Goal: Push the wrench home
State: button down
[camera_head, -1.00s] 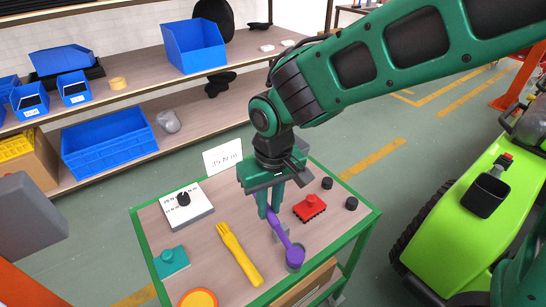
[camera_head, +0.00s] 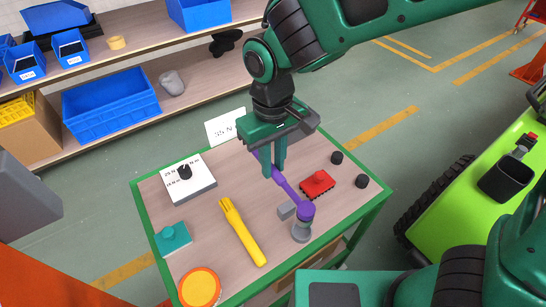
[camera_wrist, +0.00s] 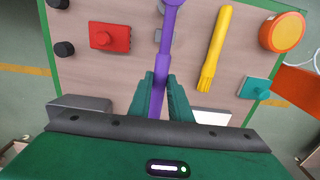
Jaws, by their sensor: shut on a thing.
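My gripper (camera_head: 274,172) is shut on the purple wrench (camera_head: 289,188), gripping its handle above the cart top. The wrench slants down to the right, and its round head (camera_head: 306,211) shows just above a grey upright post (camera_head: 301,233) on the cart. I cannot tell whether the head touches the post. In the wrist view the wrench (camera_wrist: 165,50) runs away from between my two fingers (camera_wrist: 161,98), and its far end is cut off by the top edge.
The green-edged cart top (camera_head: 205,228) also holds a small grey block (camera_head: 286,210), a red block (camera_head: 317,183), black knobs (camera_head: 362,181), a yellow brush-like tool (camera_head: 243,232), a teal block (camera_head: 173,237), an orange disc (camera_head: 199,287) and a white dial box (camera_head: 188,183).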

jog(key=shift+f, duration=1.75)
jog(key=shift+s+f, duration=0.1)
jog(key=shift+f, duration=1.4)
jog(key=c, duration=1.6)
grip_release()
jog(key=shift+o, duration=0.2)
notch_tip(320, 180, up, 11)
jog(key=shift+f, duration=0.15)
